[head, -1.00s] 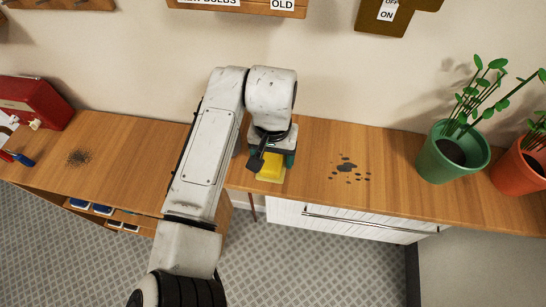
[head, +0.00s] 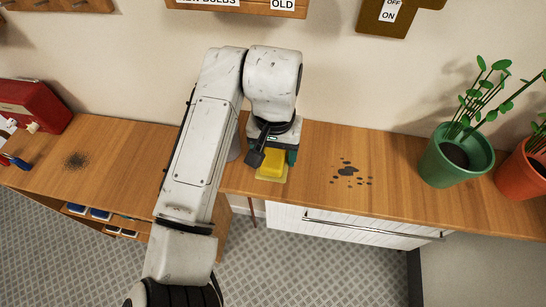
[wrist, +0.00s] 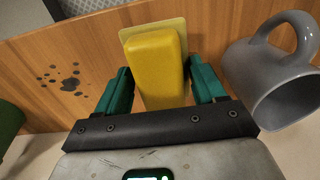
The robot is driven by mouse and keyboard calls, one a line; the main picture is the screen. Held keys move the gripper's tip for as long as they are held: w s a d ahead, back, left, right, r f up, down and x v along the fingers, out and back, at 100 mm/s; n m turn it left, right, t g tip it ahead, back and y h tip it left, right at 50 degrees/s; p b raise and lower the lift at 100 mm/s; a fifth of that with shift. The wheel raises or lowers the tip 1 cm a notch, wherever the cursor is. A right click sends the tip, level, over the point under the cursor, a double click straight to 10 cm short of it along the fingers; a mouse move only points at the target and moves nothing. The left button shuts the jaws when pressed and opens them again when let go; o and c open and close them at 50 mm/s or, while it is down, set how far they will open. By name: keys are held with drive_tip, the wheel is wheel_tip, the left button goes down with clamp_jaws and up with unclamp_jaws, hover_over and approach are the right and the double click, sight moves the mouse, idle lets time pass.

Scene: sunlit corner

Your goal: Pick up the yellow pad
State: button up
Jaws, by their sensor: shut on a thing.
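The yellow pad is a deep yellow block on a thin paler yellow sheet. It shows in the head view (head: 272,160) over the front part of the wooden counter and in the wrist view (wrist: 156,62). My gripper (head: 274,155) points down at it. In the wrist view my gripper (wrist: 161,86) has its green fingers on either side of the yellow block, shut on it. The pad seems slightly above the counter, but the gap beneath it is hidden.
Dark spots (head: 348,171) mark the counter (head: 400,180). A green potted plant (head: 450,155) stands right, a red box (head: 32,103) far left.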

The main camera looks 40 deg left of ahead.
drive_tip(key=s+d+r, duration=0.1)
drive_tip(key=r, duration=0.1)
drive_tip(key=s+d+r, duration=0.1)
drive_tip(key=d+r+p, duration=0.1)
drive_tip(key=d+r, duration=0.1)
drive_tip(key=shift+s+d+r, duration=0.1)
drive_tip(key=shift+s+r, duration=0.25)
drive_tip(key=shift+s, duration=0.05)
drive_tip(key=s+d+r, duration=0.3)
drive_tip(key=s+d, duration=0.1)
drive_tip(key=d, duration=0.3)
drive_tip(key=shift+d+r, duration=0.1)
